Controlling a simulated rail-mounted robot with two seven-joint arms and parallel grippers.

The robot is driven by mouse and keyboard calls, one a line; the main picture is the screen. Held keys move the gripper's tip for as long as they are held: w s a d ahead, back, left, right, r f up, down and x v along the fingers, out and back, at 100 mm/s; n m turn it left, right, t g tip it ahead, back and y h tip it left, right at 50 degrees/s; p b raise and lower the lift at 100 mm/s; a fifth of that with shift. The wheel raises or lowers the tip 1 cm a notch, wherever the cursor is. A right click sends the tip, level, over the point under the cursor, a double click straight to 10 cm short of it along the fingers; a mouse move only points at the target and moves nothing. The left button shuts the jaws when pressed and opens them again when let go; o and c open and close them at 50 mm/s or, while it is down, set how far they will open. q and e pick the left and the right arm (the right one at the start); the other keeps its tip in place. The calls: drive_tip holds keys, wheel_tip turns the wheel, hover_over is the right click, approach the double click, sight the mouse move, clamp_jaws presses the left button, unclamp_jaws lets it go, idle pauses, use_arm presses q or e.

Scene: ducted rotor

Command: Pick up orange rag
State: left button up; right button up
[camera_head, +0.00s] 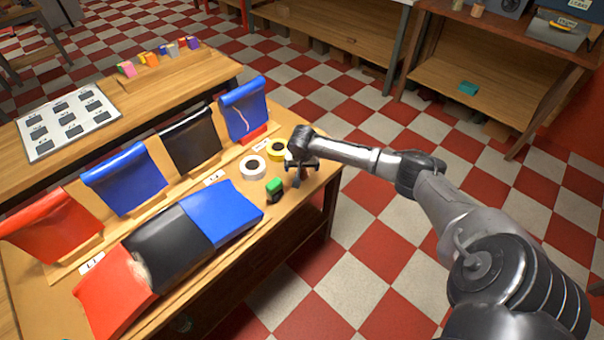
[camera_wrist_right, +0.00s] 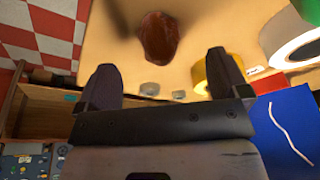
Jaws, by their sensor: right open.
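A crumpled red-brown cloth (camera_wrist_right: 158,38), which looks like the orange rag, lies on the wooden table in the right wrist view. It sits beyond the fingertips of my right gripper (camera_wrist_right: 162,75), roughly centred between them and apart from both. The gripper is open and empty. In the head view my right gripper (camera_head: 300,168) is over the table's right end, next to the tape rolls, and I cannot make out the rag there; the gripper and arm may cover it. My left gripper is in neither view.
A white tape roll (camera_head: 252,167), a yellow tape roll (camera_head: 276,150) and a green-and-black item (camera_head: 274,187) stand close left of the gripper. Red, black and blue sheets (camera_head: 222,212) cover the table's front left. A blue sheet (camera_head: 245,110) hangs behind the rolls.

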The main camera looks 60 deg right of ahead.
sight(302, 170)
drive_tip(key=shift+b+x, duration=0.8)
drive_tip(key=shift+x, duration=1.5)
drive_tip(key=c, duration=1)
